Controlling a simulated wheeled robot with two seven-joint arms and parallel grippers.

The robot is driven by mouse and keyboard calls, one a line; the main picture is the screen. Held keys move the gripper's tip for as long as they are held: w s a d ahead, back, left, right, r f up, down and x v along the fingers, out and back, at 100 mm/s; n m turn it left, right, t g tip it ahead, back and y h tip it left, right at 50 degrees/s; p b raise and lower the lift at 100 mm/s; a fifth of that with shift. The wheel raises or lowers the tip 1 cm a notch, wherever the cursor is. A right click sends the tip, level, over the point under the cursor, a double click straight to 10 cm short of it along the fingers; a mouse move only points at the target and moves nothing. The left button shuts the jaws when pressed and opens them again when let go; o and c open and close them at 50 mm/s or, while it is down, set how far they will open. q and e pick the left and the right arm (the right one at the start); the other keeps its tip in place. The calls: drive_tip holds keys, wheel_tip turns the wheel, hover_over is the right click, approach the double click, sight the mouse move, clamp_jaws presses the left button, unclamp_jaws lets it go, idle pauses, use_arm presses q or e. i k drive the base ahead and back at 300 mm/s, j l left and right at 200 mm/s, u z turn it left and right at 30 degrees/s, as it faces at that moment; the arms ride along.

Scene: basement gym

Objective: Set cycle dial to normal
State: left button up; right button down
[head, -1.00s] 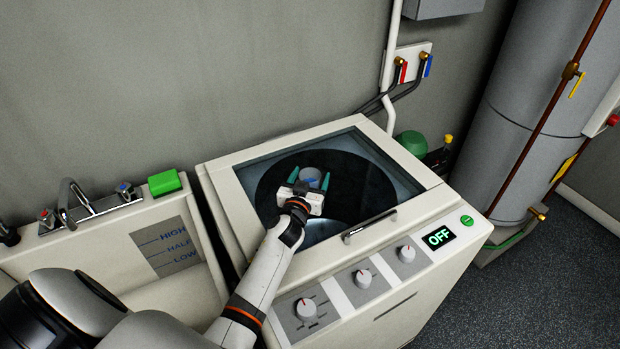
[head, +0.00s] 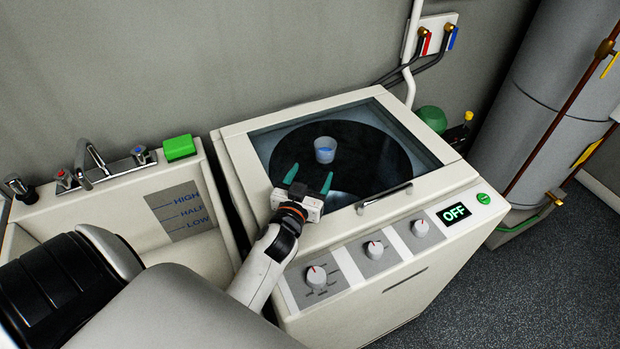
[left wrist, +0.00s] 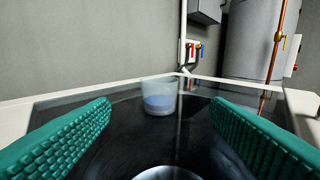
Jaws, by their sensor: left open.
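The washer (head: 340,220) is a cream top-loader with a dark glass lid. Its front panel carries three white dials with red marks: a left dial (head: 316,277), a middle dial (head: 374,249) and a right dial (head: 420,228). I cannot read which one is the cycle dial; marks by the left dial are too small. The display (head: 454,213) reads OFF. My left gripper (head: 308,176) is open and empty, above the near left part of the lid, behind the left dial. Its green fingers (left wrist: 160,130) frame the left wrist view. My right gripper is not in view.
A clear cup with blue contents (head: 325,150) stands on the lid beyond my fingers; it also shows in the left wrist view (left wrist: 159,96). A lid handle (head: 384,198) lies at the front edge. A sink with taps and a green block (head: 179,147) is at left.

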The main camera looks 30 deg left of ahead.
sight(316, 276)
drive_tip(key=u, duration=1)
